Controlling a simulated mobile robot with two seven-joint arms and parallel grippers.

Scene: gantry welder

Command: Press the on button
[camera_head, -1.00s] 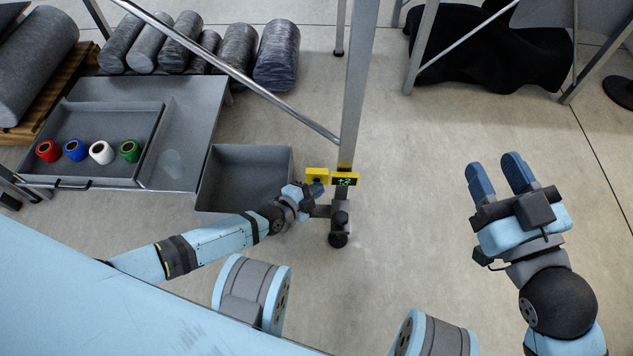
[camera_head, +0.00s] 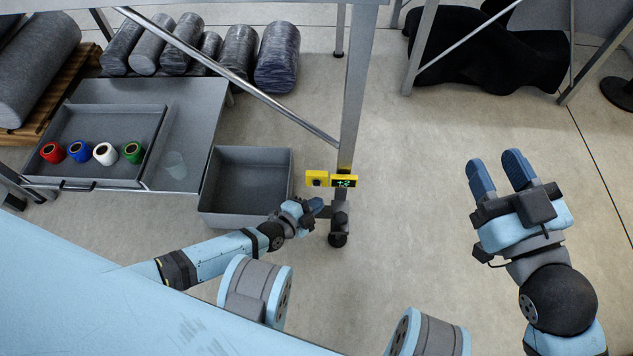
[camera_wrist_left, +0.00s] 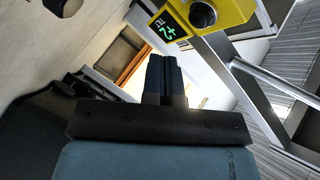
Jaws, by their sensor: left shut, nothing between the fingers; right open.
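A yellow box with a dark round button (camera_head: 317,179) sits on the metal post, beside a yellow display (camera_head: 343,181) with green characters. In the left wrist view the dark round button (camera_wrist_left: 203,15) and the lit green display (camera_wrist_left: 168,29) show at the top, above and right of my fingers. My left gripper (camera_head: 317,205) is shut and empty, just below the yellow box and apart from it. Its closed fingers also show in the left wrist view (camera_wrist_left: 165,75). My right gripper (camera_head: 499,172) is open and empty over bare floor at the right.
A grey open bin (camera_head: 246,211) stands left of the post. A grey tray (camera_head: 101,178) with red, blue, white and green spools is further left. Grey rolls (camera_head: 277,57) lie behind. A diagonal brace (camera_head: 215,66) meets the post (camera_head: 357,85). The floor at centre right is clear.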

